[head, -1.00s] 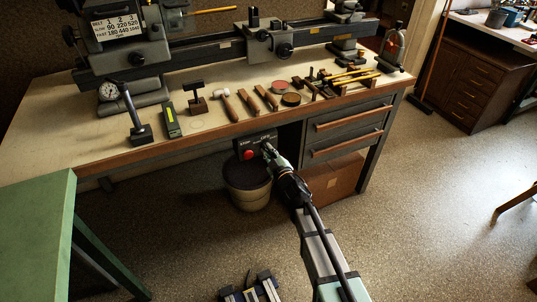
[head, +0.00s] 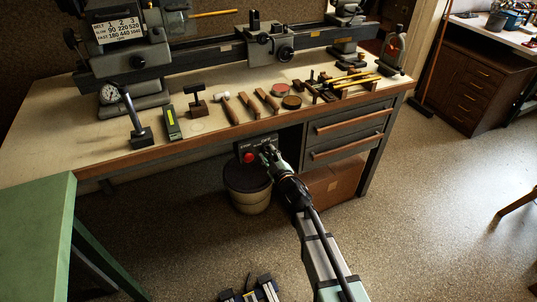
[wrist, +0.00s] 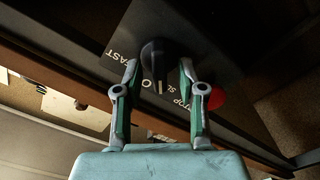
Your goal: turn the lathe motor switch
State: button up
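The motor switch is a black rotary knob (wrist: 158,58) on a dark box (head: 257,141) under the front edge of the lathe bench. White lettering around it includes FAST and STOP. A red round button (wrist: 217,98) is beside it on the box and also shows in the head view (head: 249,158). My gripper (wrist: 157,70) is open, with one fingertip on each side of the knob. A narrow gap seems to show on both sides; contact cannot be told for sure. In the head view my gripper (head: 267,152) hides the knob.
The lathe (head: 205,60) stands on the bench (head: 60,135), with mallets, gauges and other tools along its front. Drawers (head: 345,135) are right of the box. A bin (head: 247,198) stands below it.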

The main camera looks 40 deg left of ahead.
jog(key=v, duration=1.1)
jog(key=shift+s+d, duration=0.15)
jog(key=shift+d, duration=0.2)
